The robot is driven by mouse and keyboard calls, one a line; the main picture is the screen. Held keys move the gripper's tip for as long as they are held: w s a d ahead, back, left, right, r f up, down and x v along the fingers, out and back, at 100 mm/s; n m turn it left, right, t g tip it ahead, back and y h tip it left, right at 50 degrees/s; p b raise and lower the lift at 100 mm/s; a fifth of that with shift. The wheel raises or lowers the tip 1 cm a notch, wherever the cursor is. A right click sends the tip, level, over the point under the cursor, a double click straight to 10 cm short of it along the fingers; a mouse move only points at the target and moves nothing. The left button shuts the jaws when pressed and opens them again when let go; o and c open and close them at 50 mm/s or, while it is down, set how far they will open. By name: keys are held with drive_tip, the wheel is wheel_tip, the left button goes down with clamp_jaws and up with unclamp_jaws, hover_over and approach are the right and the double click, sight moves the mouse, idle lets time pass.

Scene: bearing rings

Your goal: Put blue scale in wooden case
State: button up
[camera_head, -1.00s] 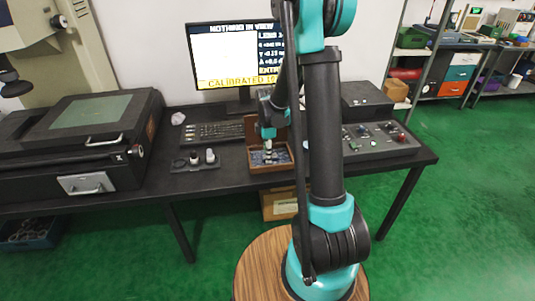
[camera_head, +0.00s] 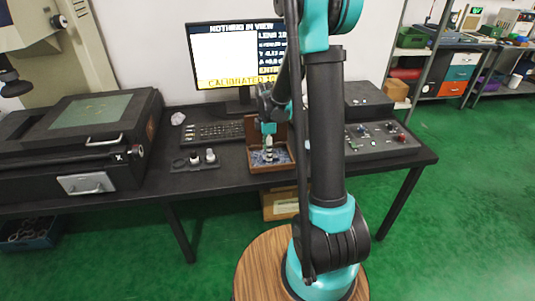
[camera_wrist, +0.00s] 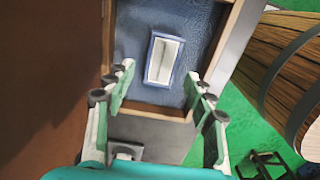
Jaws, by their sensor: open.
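The wooden case (camera_head: 272,168) stands open on the dark bench with its lid up at the back. In the wrist view its brown rim (camera_wrist: 152,111) surrounds a blue lining. The blue scale (camera_wrist: 163,60), a blue-edged rectangle with a pale middle, lies on that lining inside the case. It is too small to tell apart in the head view. My gripper (camera_head: 268,152) points down over the case. In the wrist view my gripper (camera_wrist: 161,82) has its fingers spread wide, with nothing between them and the scale apart from them.
A small dark stand with little cylinders (camera_head: 196,160) sits left of the case. A keyboard (camera_head: 213,132) and monitor (camera_head: 235,60) are behind. A control panel (camera_head: 377,138) is to the right.

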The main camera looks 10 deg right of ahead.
wheel_tip(320, 180, up, 10)
drive_tip(key=s+d+f+m+t, duration=0.2)
drive_tip(key=s+m, duration=0.7)
drive_tip(key=s, duration=0.2)
drive_tip(key=s+d+f+m+t, duration=0.2)
drive_tip(key=s+f+m, duration=0.1)
drive_tip(key=s+m, duration=0.6)
drive_tip(key=shift+s+f, duration=0.25)
drive_tip(key=shift+s, duration=0.8)
